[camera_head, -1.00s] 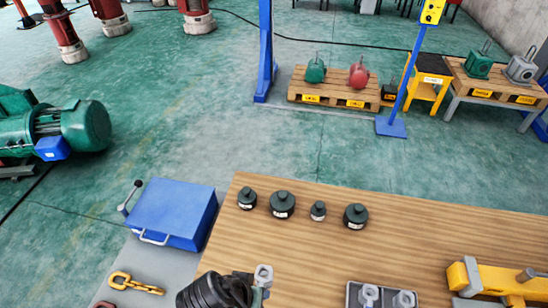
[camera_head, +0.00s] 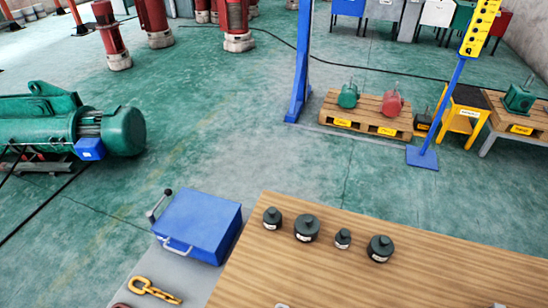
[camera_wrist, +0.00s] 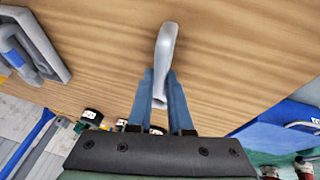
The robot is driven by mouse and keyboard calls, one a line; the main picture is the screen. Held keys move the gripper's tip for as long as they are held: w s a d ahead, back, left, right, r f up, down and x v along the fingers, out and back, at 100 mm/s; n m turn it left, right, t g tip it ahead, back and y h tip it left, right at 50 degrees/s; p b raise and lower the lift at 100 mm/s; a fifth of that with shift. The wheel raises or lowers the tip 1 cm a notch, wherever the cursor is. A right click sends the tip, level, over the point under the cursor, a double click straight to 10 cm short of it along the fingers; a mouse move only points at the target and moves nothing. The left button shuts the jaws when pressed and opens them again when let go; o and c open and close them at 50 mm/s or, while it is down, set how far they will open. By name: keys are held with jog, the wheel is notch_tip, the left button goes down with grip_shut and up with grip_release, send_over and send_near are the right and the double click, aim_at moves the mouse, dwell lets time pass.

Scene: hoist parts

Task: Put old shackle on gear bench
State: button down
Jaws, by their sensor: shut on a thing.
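A grey metal piece, which looks like the old shackle (camera_wrist: 165,45), is between the blue fingers of my gripper (camera_wrist: 159,78) in the wrist view. My gripper is shut on it, over a wood-grain bench top (camera_wrist: 240,50). Only one curved side of the piece shows clearly. The wooden bench also shows in the head view (camera_head: 460,270), beside a lower grey surface (camera_head: 150,268). I cannot tell from labels which is the gear bench. My gripper is mostly below the head view's lower edge.
Several dark weights (camera_head: 307,228) stand along the wooden bench's far edge.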

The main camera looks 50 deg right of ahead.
jog(key=shift+f, duration=0.15)
jog(key=c, duration=0.8)
grip_release()
jog(key=shift+c, duration=0.2)
jog(key=shift+r, duration=0.2)
jog(key=v, duration=1.2)
